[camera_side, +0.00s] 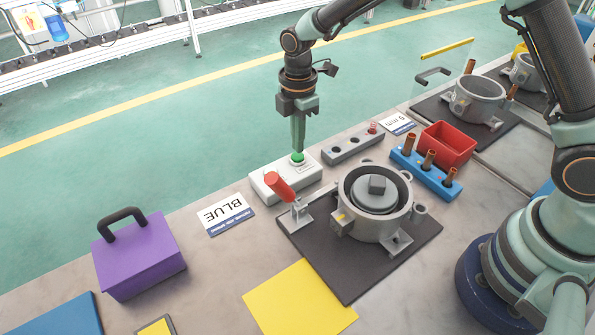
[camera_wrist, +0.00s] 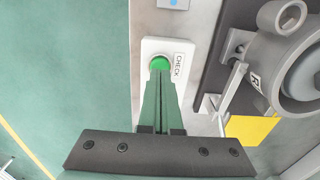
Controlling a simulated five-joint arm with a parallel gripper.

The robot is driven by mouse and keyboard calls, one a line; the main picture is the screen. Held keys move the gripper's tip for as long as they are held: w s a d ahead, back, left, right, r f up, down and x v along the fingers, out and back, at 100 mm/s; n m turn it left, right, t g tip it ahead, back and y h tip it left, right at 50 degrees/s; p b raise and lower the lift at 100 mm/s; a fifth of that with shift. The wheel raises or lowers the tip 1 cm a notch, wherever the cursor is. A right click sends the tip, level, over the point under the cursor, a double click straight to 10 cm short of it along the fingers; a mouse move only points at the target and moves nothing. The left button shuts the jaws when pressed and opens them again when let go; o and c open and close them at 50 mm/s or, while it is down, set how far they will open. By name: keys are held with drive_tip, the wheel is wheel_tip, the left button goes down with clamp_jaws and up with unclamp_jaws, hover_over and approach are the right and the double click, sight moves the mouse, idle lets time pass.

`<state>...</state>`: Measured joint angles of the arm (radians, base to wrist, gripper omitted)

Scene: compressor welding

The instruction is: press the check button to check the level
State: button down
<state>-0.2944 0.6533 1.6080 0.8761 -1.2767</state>
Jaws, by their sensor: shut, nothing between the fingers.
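The check button (camera_side: 297,158) is a green round button on a white box (camera_side: 262,187) near the table's far edge. In the wrist view the green button (camera_wrist: 159,64) shows just past my fingertips, beside a label that reads CHECK (camera_wrist: 178,66). My gripper (camera_side: 298,150) points straight down, shut and empty, with its tips right over the button. The tips hide part of the button; I cannot tell whether they touch it or whether it is pushed in. In the wrist view my shut fingers (camera_wrist: 160,76) reach up to the button's lower edge.
A red-handled clamp (camera_side: 280,187) stands close beside the box. A metal compressor housing (camera_side: 375,205) sits on a dark mat (camera_side: 330,270). A grey block with holes (camera_side: 352,147), a blue holder with copper tubes (camera_side: 425,172) and a red bin (camera_side: 448,143) lie to the right.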

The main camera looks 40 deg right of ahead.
sight(296, 154)
wheel_tip(296, 154, up, 12)
drive_tip(key=shift+w, duration=0.2)
idle(0.6)
drive_tip(key=s+d+r+m+t, duration=0.3)
drive_tip(key=s+d+r+m, duration=0.4)
drive_tip(key=d+m, duration=0.1)
drive_tip(key=s+d+m+t, duration=0.2)
drive_tip(key=s+d+m, duration=0.3)
drive_tip(key=s+m, duration=0.4)
drive_tip(key=shift+s+d+f+m+t, duration=0.25)
drive_tip(key=shift+f+m+t, duration=0.1)
drive_tip(key=shift+m, duration=0.15)
